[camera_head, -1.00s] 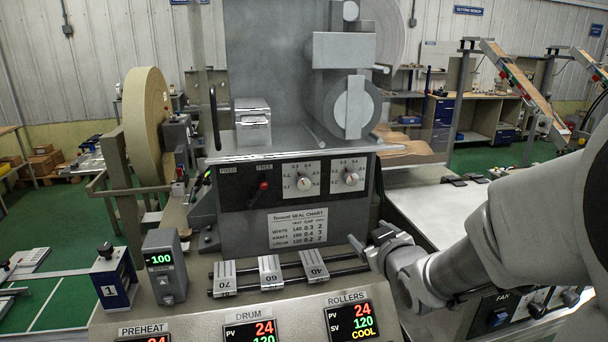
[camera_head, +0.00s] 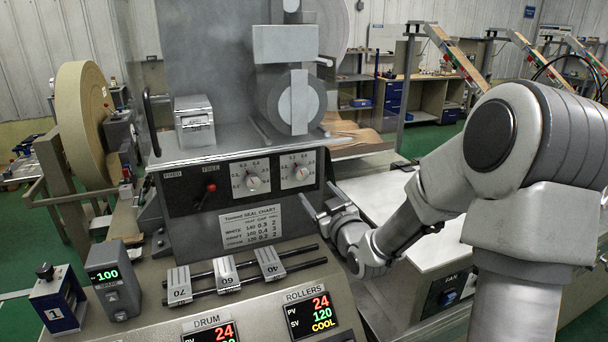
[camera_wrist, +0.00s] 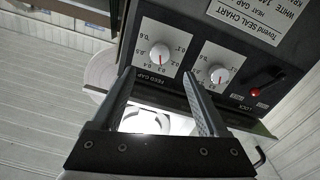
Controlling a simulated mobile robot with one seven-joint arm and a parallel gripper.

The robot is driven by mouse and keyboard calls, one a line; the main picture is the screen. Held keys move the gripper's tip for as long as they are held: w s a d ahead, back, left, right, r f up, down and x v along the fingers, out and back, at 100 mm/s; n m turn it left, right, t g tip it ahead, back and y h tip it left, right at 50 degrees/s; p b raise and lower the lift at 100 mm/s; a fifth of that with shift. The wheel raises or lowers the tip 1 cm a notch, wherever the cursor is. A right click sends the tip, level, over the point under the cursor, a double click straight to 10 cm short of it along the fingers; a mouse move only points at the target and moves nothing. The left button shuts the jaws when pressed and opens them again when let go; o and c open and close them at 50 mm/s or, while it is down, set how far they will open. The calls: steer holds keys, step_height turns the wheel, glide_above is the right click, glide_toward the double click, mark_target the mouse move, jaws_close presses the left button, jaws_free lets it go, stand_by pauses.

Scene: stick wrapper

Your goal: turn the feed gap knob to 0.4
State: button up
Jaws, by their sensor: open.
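The feed gap knob (camera_head: 301,172) is the right one of two white dials on the dark panel in the head view. In the wrist view, which is upside down, it (camera_wrist: 160,53) is the left dial, beside the "FEED GAP" label. My gripper (camera_head: 320,198) is open and empty, lower right of the knob in the head view. In the wrist view my gripper (camera_wrist: 158,74) has its fingertips apart, framing the space just below the knob, not touching it.
A second white knob (camera_head: 253,182) sits close beside it. A red lever (camera_head: 211,187) is farther left, and a seal chart (camera_head: 251,227) is fixed below. Rods with numbered sliders (camera_head: 225,272) run in front of the panel. A white tabletop (camera_head: 385,205) lies to the right.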

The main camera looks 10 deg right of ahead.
mark_target(302, 175)
steer(key=w, duration=0.3)
steer(key=w+a+p, duration=0.1)
steer(key=w, duration=0.2)
steer(key=w+p, duration=0.1)
steer(key=w, duration=0.2)
steer(key=shift+w+a, duration=0.25)
steer(key=shift+a, duration=0.1)
steer(key=shift+c, duration=0.4)
jaws_close()
